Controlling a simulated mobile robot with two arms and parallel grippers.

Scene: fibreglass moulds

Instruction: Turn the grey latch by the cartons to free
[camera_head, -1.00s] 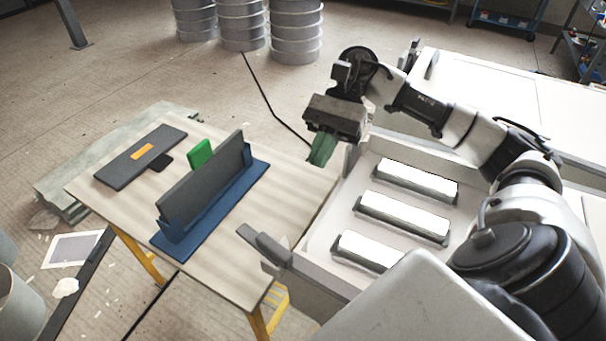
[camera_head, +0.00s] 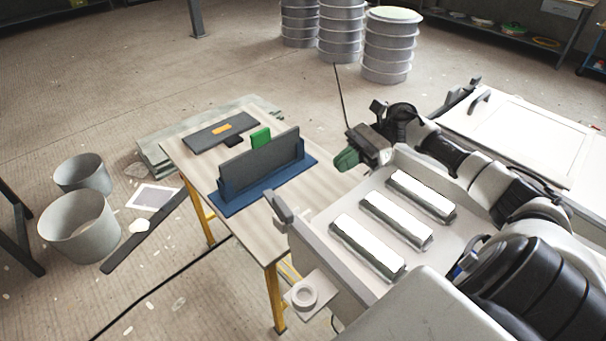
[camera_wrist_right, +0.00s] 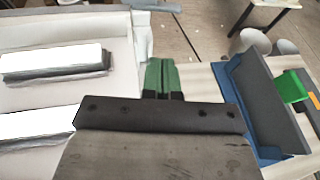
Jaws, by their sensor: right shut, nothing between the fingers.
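A grey latch lever (camera_head: 278,206) sits on the near left corner of the white mould (camera_head: 322,262). Another dark grey lever (camera_head: 458,98) shows at the far end of the moulds. I see no cartons, so I cannot tell which latch is the one by them. My right gripper (camera_head: 346,160) has green fingers, is shut and empty, and hangs near the mould's far left corner, well apart from the near latch. Its green fingers also show in the right wrist view (camera_wrist_right: 161,76). My left gripper is out of view.
A wooden table (camera_head: 185,155) carries a blue stand (camera_head: 238,198) with a grey panel, a green block (camera_head: 260,138) and a dark flat panel (camera_head: 220,133). Three silver-topped bars (camera_head: 397,220) lie in the mould. Buckets (camera_head: 78,228) stand on the floor at left.

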